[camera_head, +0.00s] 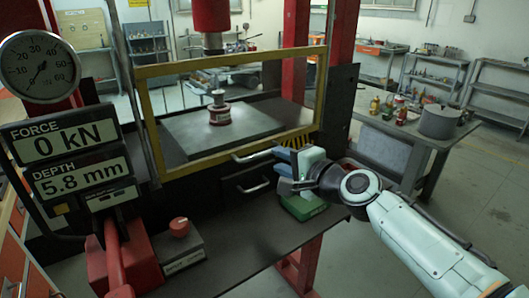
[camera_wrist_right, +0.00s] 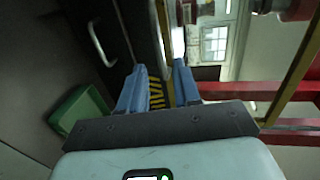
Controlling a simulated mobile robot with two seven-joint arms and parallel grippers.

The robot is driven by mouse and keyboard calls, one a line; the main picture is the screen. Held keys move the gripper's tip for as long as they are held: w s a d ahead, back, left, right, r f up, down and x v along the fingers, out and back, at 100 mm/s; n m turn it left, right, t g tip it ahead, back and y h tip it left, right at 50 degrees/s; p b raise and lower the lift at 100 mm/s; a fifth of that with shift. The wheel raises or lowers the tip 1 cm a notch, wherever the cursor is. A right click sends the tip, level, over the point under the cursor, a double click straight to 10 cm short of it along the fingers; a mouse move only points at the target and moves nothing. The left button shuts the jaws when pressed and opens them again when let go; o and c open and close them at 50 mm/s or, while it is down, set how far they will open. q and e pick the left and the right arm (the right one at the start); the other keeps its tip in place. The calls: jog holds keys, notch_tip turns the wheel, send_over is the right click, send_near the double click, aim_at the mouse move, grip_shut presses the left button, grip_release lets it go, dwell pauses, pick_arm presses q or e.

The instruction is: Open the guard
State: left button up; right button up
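The guard (camera_head: 260,57) is a yellow-framed see-through panel standing down in front of the press's work plate (camera_head: 180,131). A grey bar handle (camera_head: 250,155) sits along its lower edge. My right gripper (camera_head: 284,163) is by the right end of this handle, just in front of the guard's lower bar. In the right wrist view its two blue fingers (camera_wrist_right: 160,70) are apart, with the yellow frame and black-yellow stripes (camera_wrist_right: 155,92) showing between them. I cannot make out the guard handle between the fingers. My left gripper is not in view.
A drawer handle (camera_head: 255,187) is below the guard. A green box (camera_head: 303,207) lies on the bench under my right gripper. Force and depth displays (camera_head: 68,148) and a red-knobbed box (camera_head: 179,228) stand at left. The bench front middle is clear.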

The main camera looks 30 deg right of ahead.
aim_at(266, 154)
jog(key=p+x, duration=0.1)
jog(key=x, duration=0.6)
jog(key=shift+w, duration=0.2)
grip_shut()
